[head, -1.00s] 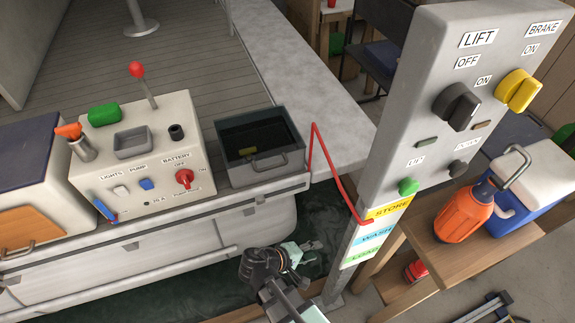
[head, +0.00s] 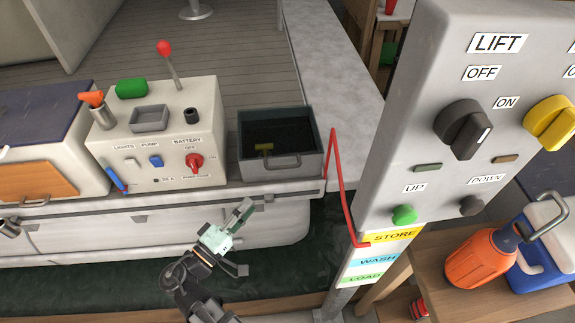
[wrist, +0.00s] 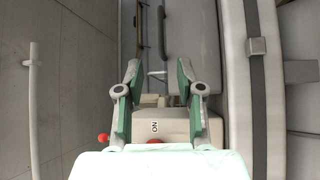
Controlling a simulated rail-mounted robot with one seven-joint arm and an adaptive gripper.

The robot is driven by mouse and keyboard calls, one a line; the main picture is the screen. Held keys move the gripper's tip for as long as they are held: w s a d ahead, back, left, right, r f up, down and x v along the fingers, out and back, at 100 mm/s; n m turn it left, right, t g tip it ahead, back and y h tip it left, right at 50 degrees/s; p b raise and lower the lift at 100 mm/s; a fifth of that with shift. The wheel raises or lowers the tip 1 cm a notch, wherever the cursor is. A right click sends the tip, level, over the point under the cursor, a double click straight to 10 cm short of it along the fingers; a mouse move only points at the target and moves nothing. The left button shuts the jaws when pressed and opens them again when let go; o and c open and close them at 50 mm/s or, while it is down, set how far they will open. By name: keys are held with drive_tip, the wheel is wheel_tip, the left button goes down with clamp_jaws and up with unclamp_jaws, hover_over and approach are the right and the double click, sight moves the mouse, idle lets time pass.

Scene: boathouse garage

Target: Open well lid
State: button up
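A dark grey box with a grey handle (head: 280,162) on its front sits on the boat to the right of the control console. Its top shows a dark recess with a small yellow piece in it; I cannot tell whether this is the well or its lid. My gripper (head: 245,240) is in front of the boat's side, below and left of the grey box, apart from it. In the wrist view my gripper (wrist: 157,75) has its two green fingers spread wide with nothing held between them. A grey panel (wrist: 190,45) with a dark handle lies beyond the fingertips.
The console (head: 160,135) carries a red-knobbed lever (head: 168,60) and a red battery switch (head: 194,163). A red bar (head: 333,180) stands between the grey box and the lift panel (head: 450,110). An orange bottle (head: 483,258) stands on a wooden shelf at the right.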

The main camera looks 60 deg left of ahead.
sight(285, 167)
drive_tip(key=p+x, duration=0.3)
drive_tip(key=x, duration=1.2)
drive_tip(key=shift+w+a, duration=0.1)
drive_tip(key=shift+w, duration=0.3)
clamp_jaws()
